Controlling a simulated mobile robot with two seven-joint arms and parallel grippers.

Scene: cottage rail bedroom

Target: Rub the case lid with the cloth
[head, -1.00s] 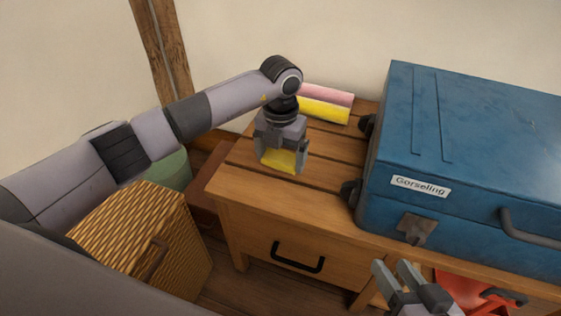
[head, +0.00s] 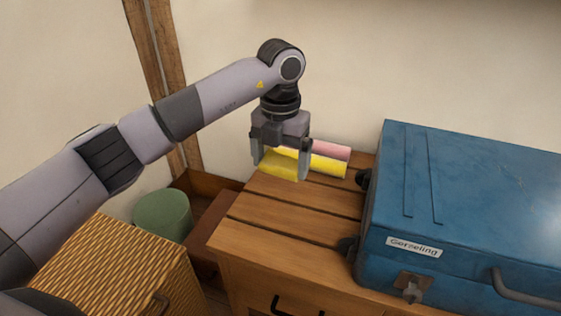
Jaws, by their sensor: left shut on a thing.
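My left gripper (head: 281,169) is shut on a folded yellow cloth (head: 279,163). It holds the cloth above the left back part of the slatted wooden table, to the left of the case. The blue case lid (head: 465,195) is closed, with two raised ribs, a white name label and some paler smudges. The cloth and the lid are apart. My right gripper is out of view.
A yellow roll (head: 328,166) and a pink roll (head: 334,151) lie at the table's back by the wall. A wicker box (head: 110,262) and green cylinder (head: 162,214) stand left, below the table top.

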